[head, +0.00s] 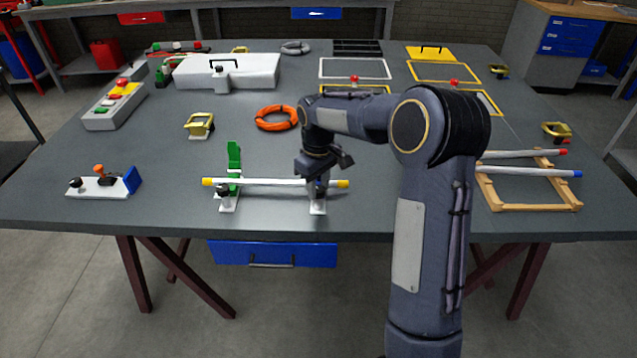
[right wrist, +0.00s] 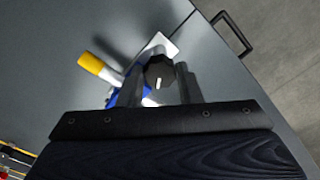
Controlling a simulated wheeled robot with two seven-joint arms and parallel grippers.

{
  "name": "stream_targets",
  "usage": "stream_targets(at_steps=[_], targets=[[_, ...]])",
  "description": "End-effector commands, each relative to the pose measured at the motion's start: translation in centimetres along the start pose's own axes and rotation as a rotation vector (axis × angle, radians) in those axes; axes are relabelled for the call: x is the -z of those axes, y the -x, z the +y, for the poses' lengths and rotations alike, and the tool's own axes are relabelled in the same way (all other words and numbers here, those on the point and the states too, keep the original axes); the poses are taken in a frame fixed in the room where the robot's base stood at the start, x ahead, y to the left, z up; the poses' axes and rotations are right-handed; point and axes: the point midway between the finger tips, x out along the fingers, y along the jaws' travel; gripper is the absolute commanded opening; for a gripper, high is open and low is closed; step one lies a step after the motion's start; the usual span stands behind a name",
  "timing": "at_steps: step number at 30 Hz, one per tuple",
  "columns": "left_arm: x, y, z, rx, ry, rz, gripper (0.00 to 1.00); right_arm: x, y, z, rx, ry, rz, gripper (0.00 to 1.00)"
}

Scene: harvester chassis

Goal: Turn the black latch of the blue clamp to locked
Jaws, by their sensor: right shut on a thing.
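The blue clamp shows in the right wrist view as a blue part (right wrist: 114,99) beside a white rod with a yellow end (right wrist: 90,62). Its black latch (right wrist: 158,73) is a faceted knob with a white mark. In the head view, my right gripper (head: 318,193) points down at the right end of the rod (head: 270,183), covering most of the clamp; its pale foot (head: 318,208) shows below. In the right wrist view, the fingers (right wrist: 158,84) stand on either side of the latch, shut on it. My left gripper is in neither view.
A green clamp (head: 234,158) with a raised arm stands at the rod's left end. An orange ring (head: 276,118) and a yellow clamp-like part (head: 199,124) lie behind. A wooden frame with rods (head: 528,208) is at the right. The table's front edge is close.

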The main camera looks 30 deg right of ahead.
Motion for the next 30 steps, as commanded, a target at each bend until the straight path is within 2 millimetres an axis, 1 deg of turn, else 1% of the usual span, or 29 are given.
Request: stream_targets(at_steps=[6, 15, 21, 30], targets=[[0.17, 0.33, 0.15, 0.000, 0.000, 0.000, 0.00, 0.07, 0.17, -0.03, -0.001, -0.199, 0.002, 0.09], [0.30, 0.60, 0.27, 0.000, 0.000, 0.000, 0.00, 0.08, 0.16, 0.00, -0.001, -0.422, 0.003, 0.09], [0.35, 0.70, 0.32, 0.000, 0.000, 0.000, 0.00, 0.08, 0.13, 0.02, -0.001, -0.514, 0.004, 0.09], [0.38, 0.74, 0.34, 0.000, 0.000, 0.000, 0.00, 0.11, 0.12, 0.01, -0.001, -0.569, 0.004, 0.09]])
